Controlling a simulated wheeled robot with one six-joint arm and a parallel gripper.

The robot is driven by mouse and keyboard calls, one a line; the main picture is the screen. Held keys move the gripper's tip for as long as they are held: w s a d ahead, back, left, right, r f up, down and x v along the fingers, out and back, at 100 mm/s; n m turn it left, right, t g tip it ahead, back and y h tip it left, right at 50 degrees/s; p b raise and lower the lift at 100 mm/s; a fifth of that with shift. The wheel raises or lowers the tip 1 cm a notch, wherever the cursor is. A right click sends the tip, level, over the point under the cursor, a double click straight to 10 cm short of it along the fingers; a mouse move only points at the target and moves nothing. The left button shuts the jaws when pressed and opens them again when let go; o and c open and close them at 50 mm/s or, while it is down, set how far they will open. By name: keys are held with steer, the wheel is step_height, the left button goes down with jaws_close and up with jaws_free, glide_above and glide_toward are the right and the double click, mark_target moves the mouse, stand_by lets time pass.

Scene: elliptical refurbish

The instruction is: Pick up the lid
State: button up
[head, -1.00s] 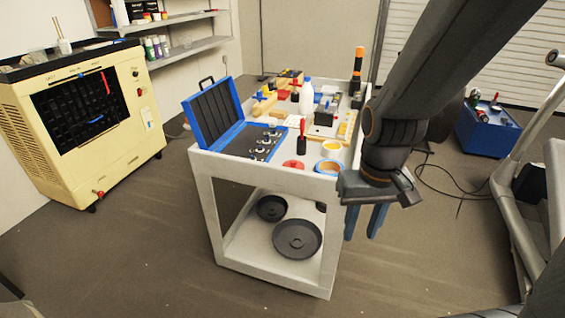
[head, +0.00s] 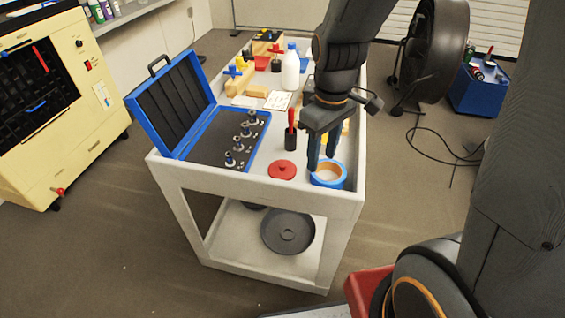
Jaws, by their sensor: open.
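A red round lid (head: 282,169) with a small knob lies flat on the white cart's top (head: 215,179), near the front edge. My gripper (head: 322,160) is open and empty, pointing down to the right of the lid. Its fingers appear over or just behind a blue ring-shaped item with an orange inside (head: 328,174). I cannot tell whether they touch it. The lid itself is fully visible.
An open blue case (head: 190,100) with metal parts stands left of the lid. A black holder with a red-handled tool (head: 291,135) stands just behind it. A white bottle (head: 290,70) is farther back. Dark discs (head: 288,232) lie on the lower shelf.

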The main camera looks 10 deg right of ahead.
mark_target(283, 164)
steer(key=w+a+n, duration=0.2)
steer(key=w+n, duration=0.1)
steer(key=n, duration=0.1)
steer(key=w+a+f+n+p, duration=0.1)
steer(key=w+a+n, duration=0.1)
steer(key=w+n, duration=0.1)
steer(key=w+a+f+n, duration=0.1)
steer(key=w+a+n, duration=0.2)
steer(key=n, duration=0.1)
steer(key=shift+n+p, duration=0.4)
steer(key=shift+f, duration=0.45)
steer(key=shift+a+f+p, duration=0.2)
steer(key=shift+f+p, duration=0.45)
steer(key=shift+f, duration=1.1)
steer(key=shift+a+f+p, duration=0.2)
steer(key=shift+f+p, duration=0.4)
steer(key=shift+f, duration=1.1)
jaws_close()
